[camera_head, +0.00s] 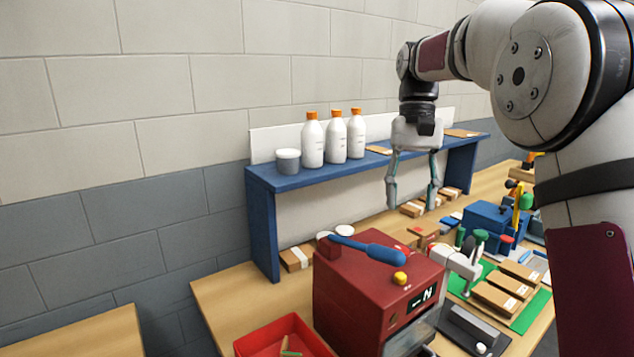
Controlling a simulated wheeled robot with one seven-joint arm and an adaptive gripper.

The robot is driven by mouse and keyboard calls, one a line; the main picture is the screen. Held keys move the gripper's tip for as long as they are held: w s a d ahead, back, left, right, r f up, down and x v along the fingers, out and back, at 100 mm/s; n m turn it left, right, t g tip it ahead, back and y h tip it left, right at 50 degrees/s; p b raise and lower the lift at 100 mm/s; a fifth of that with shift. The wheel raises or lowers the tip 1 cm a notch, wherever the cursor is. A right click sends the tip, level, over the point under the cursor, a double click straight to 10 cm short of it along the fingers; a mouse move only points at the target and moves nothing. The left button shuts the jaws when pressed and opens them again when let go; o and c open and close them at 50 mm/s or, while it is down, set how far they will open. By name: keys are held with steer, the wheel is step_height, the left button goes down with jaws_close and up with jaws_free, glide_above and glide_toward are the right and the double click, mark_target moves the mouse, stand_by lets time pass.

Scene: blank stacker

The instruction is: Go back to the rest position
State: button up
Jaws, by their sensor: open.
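My gripper (412,205) hangs pointing down at the end of my arm, in front of the blue shelf (262,184). Its two fingers are spread apart with nothing between them. It is above the wooden table (222,293), behind and above the red machine (355,292) with a blue lever. My arm comes in from the right and hides part of the right side of the scene.
Three white bottles (336,140) with orange caps and a grey tub (288,163) stand on the shelf. Cardboard boxes (495,298) lie on a green mat, near a blue toolbox (490,222). A red tray (252,345) sits at the front. A block wall stands behind.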

steer(key=s+n+t, duration=0.1)
steer(key=s+t, duration=0.5)
steer(key=s, duration=1.6)
steer(key=s+f+t, duration=0.2)
steer(key=s+f, duration=0.4)
steer(key=s, duration=0.1)
steer(key=shift+n+h, duration=0.4)
steer(key=shift+d, duration=0.1)
